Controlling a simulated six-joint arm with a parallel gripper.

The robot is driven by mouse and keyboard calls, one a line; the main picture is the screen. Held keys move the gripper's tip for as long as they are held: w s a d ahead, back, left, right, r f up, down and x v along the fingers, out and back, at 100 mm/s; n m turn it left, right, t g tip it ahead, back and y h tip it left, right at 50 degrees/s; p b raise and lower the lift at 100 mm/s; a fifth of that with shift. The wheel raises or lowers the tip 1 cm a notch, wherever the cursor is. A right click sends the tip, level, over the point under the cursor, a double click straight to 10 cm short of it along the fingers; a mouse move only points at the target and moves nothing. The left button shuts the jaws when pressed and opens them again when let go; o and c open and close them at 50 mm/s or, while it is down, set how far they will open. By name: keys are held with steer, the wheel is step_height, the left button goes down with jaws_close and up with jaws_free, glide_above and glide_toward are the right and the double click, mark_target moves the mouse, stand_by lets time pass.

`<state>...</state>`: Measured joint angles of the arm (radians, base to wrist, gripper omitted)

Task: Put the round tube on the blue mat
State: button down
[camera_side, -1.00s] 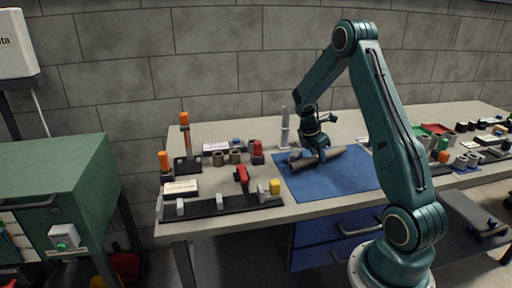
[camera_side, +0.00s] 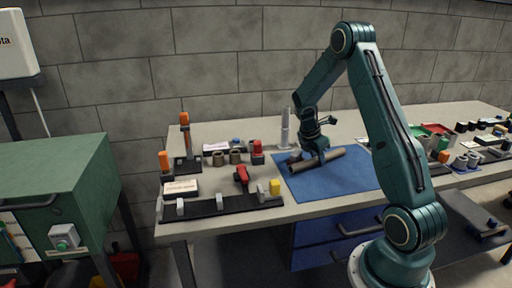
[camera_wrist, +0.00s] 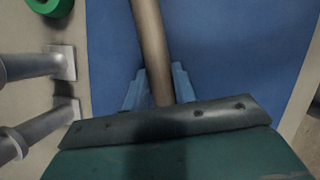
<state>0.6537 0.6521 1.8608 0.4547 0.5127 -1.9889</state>
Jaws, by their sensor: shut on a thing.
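The round tube (camera_side: 332,156) is a long grey-brown cylinder lying slantwise over the blue mat (camera_side: 340,180) in the side view. My gripper (camera_side: 319,157) points down and is shut on the tube near its middle. In the wrist view the tube (camera_wrist: 151,40) runs up between my two blue fingers (camera_wrist: 159,88), with the mat (camera_wrist: 235,50) below it. I cannot tell whether the tube touches the mat or hangs just above it. Part of the tube is hidden by my gripper.
An upright grey post (camera_side: 285,130) stands behind the mat's left corner, with a small brownish part (camera_side: 295,156) near it. A black fixture strip (camera_side: 222,204) lies left of the mat. Several small parts crowd the table's right side. The mat's front is clear.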

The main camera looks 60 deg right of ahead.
steer(key=c, duration=1.1)
jaws_free()
steer(key=shift+o, duration=0.2)
steer(key=shift+r, duration=0.1)
steer(key=v, duration=1.3)
steer(key=shift+a+r, duration=0.2)
steer(key=shift+r, duration=0.1)
steer(key=shift+w, duration=0.1)
